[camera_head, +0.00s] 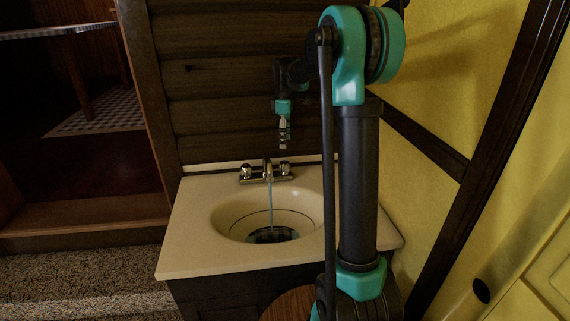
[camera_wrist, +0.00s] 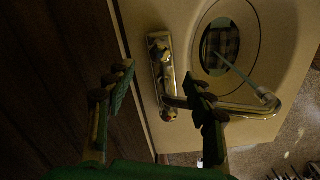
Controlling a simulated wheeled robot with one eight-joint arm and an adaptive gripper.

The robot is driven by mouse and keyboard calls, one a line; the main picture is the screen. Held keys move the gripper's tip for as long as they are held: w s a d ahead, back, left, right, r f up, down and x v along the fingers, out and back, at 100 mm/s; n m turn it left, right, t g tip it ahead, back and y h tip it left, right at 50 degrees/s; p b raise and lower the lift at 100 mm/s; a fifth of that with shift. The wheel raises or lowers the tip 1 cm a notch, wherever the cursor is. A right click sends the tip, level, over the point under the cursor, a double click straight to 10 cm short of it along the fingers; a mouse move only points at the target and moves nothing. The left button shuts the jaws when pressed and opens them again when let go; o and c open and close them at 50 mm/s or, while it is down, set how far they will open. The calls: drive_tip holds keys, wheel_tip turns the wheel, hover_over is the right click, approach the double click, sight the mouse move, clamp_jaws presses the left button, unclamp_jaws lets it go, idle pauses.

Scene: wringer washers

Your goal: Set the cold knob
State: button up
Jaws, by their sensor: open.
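The sink's faucet has two chrome knobs, a left knob (camera_head: 246,174) and a right knob (camera_head: 284,169), with a spout (camera_head: 267,168) between them. I see no hot or cold marking on either knob. In the wrist view, one knob (camera_wrist: 160,51) is near the top of the chrome base and the other (camera_wrist: 168,115) is at its lower end. My gripper (camera_head: 284,146) hangs above the right knob, apart from it. In the wrist view my gripper (camera_wrist: 160,76) is open and empty, with its fingers on either side of the faucet base.
Water runs from the spout into the basin (camera_head: 228,212) of the cream countertop (camera_head: 190,235). A dark plank wall (camera_head: 235,75) stands close behind the faucet. A yellow wall (camera_head: 440,80) is on the right. Carpet (camera_head: 80,275) lies at the left.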

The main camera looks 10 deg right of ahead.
sight(285, 161)
wheel_tip(285, 161, down, 11)
drive_tip(key=shift+f, duration=0.1)
idle(0.3)
drive_tip(key=c, duration=1.2)
